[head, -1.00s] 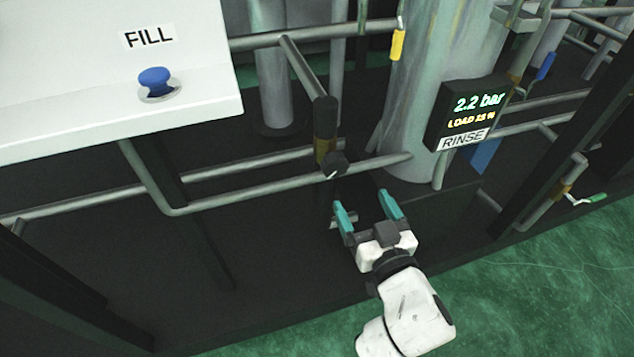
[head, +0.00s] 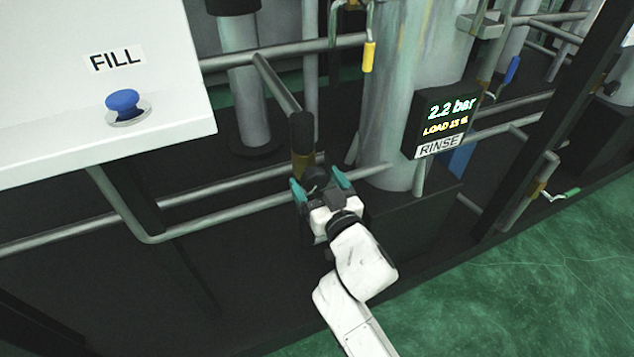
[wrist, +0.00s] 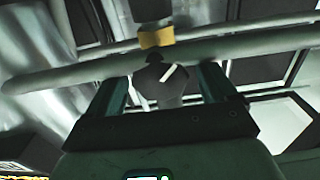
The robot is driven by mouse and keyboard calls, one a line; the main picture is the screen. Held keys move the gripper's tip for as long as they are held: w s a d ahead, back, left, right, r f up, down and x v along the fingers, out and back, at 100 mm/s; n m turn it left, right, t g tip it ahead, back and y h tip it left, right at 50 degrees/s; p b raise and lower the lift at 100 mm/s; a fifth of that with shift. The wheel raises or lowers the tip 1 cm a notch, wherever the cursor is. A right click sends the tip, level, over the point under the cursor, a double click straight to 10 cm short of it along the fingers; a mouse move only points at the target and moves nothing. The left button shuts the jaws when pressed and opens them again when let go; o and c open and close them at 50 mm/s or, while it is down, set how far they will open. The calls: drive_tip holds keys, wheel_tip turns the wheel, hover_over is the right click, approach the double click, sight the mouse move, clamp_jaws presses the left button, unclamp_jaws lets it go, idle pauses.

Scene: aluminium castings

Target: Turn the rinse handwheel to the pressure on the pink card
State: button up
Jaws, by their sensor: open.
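The rinse handwheel (head: 314,176) is a small dark knob below a dark and brass valve body on a pipe. In the wrist view the dark knob (wrist: 150,78) has a white pointer mark. My gripper (head: 319,184) is open, with teal fingers on either side of the knob. The wrist view shows my gripper (wrist: 165,88) with gaps between the fingers and the knob; I cannot tell whether either touches. The rinse display (head: 445,118) reads 2.2 bar, with a load line below that looks like 15 %. No pink card is in view.
A white panel (head: 60,130) with a FILL label and a blue button (head: 123,101) stands at the left. Grey pipes (head: 220,213) run past the knob. A large grey column (head: 395,90) stands behind. Green floor (head: 540,290) is clear at lower right.

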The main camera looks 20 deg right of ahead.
drive_tip(key=c, duration=1)
